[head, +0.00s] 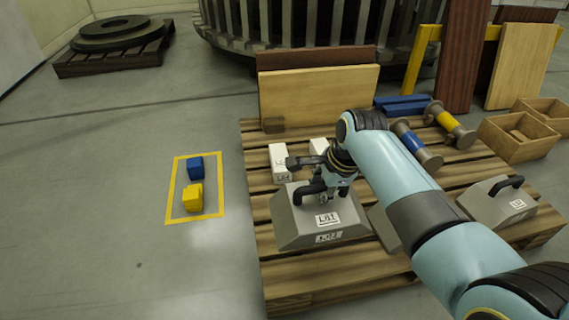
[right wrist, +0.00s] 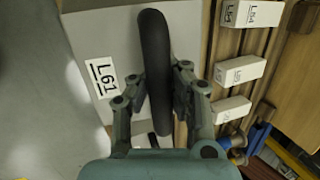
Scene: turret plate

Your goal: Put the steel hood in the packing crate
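A grey steel hood (head: 287,229) with sloped sides, a black handle and a label reading L61 sits on the wooden pallet (head: 290,287). My right gripper (head: 322,193) is over its top, with its fingers on both sides of the handle. In the right wrist view the handle (right wrist: 154,55) runs between the finger pads, which look closed against it; the hood's pale top (right wrist: 105,35) shows beside it. A second grey hood (head: 493,210) with a black handle sits at the pallet's right. I cannot tell whether an open wooden box (head: 513,148) at the right is the packing crate. My left gripper is out of view.
White labelled blocks (head: 279,165) stand behind the hood. Blue and yellow rollers (head: 450,122) and upright boards (head: 318,95) are at the back. A yellow floor outline (head: 173,200) holds a blue and a yellow block. My right arm hides part of the pallet.

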